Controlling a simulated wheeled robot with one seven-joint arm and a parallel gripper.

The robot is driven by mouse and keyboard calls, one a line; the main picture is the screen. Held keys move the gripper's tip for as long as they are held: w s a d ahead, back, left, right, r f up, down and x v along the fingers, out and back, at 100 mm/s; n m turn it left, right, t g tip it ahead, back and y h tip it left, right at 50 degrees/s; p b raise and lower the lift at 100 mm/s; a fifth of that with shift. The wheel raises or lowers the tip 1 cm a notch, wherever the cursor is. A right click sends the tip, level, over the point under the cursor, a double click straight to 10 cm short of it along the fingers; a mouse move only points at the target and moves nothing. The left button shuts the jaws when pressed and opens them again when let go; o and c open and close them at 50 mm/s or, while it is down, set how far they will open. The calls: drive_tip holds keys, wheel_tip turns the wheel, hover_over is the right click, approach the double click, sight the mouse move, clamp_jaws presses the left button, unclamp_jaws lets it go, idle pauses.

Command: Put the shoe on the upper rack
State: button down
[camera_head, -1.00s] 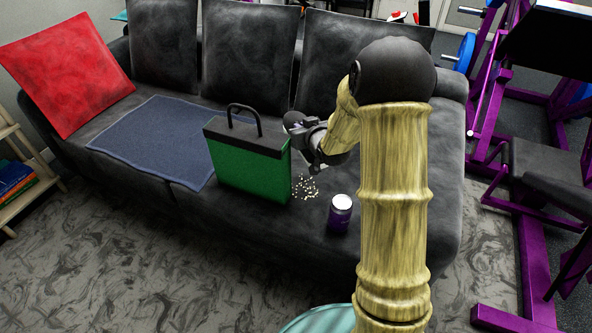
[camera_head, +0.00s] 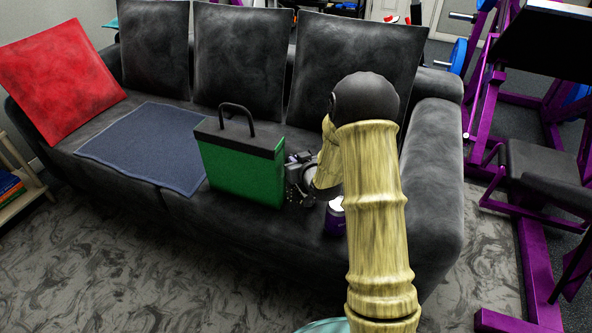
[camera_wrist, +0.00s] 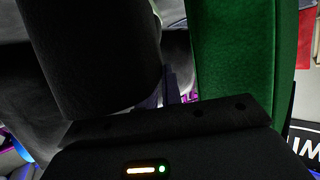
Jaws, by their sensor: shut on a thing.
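No shoe and no shoe rack can be made out in these views. My gripper (camera_head: 300,182) is low over the sofa seat, close beside the right end of a green box with a black top and handle (camera_head: 240,172). In the wrist view, the box's green side (camera_wrist: 235,55) stands just right of centre, and a large dark rounded shape (camera_wrist: 95,55) fills the left. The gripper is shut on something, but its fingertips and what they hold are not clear.
A purple can with a white lid (camera_head: 334,222) stands just right of my gripper, partly hidden by my arm. A blue mat (camera_head: 145,145) and red cushion (camera_head: 62,82) lie left on the black sofa (camera_head: 255,235). Purple gym equipment (camera_head: 535,255) stands right.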

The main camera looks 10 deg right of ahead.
drive_tip(key=shift+f+b, duration=0.5)
drive_tip(key=shift+f, duration=1.1)
drive_tip(key=shift+f, duration=0.2)
drive_tip(key=c, duration=1.8)
unclamp_jaws()
drive_tip(key=shift+c, duration=0.2)
drive_tip(key=shift+r, duration=0.2)
drive_tip(key=shift+s+d+r, duration=0.1)
drive_tip(key=shift+s, duration=0.15)
drive_tip(key=p+v, duration=0.2)
drive_tip(key=v, duration=0.9)
drive_tip(key=shift+s+p, duration=0.2)
drive_tip(key=shift+p, duration=0.2)
